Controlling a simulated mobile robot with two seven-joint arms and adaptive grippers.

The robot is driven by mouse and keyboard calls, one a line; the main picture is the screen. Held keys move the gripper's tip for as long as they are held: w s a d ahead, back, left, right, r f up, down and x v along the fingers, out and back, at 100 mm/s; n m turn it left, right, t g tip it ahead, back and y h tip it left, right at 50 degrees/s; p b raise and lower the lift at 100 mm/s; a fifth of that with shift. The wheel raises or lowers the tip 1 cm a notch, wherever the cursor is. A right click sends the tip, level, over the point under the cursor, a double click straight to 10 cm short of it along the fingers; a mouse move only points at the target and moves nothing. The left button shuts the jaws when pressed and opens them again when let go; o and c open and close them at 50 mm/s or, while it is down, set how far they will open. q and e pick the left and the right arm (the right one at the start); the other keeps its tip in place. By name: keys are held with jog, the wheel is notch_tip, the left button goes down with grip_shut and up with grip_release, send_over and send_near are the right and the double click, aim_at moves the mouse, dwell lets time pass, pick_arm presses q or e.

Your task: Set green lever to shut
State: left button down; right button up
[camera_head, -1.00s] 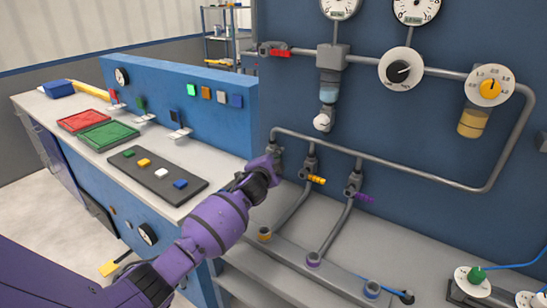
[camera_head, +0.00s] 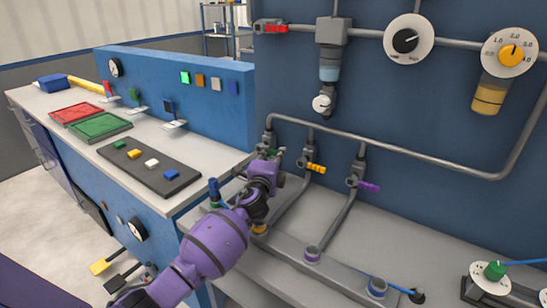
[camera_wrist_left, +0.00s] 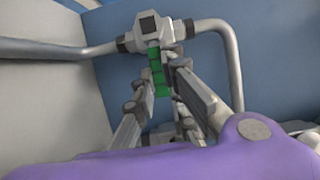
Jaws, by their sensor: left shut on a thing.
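The green lever (camera_wrist_left: 159,72) shows in the left wrist view, hanging down from a grey valve (camera_wrist_left: 150,33) on a pipe. My left gripper (camera_wrist_left: 165,84) has its two grey fingers on either side of the lever and is shut on it. In the head view my purple left arm reaches up to the leftmost valve, and the left gripper (camera_head: 270,157) is at that valve. The lever is mostly hidden there, with only a bit of green showing. My right gripper is not in view.
A yellow lever (camera_head: 316,168) and a purple lever (camera_head: 369,186) sit on the valves to the right, under the same pipe. Gauges and dials fill the blue wall above. The counter at left holds red (camera_head: 76,113) and green (camera_head: 100,127) trays.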

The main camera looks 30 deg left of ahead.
pick_arm(q)
jog(key=shift+f, duration=0.15)
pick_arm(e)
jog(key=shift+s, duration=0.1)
pick_arm(q)
jog(key=c, duration=1.8)
grip_release()
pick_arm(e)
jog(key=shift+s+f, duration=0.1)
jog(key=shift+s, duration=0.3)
pick_arm(q)
jog(key=shift+s, duration=0.1)
jog(key=shift+s+d, duration=0.1)
jog(key=shift+s, duration=0.1)
jog(key=v, duration=1.1)
jog(key=shift+s, duration=0.2)
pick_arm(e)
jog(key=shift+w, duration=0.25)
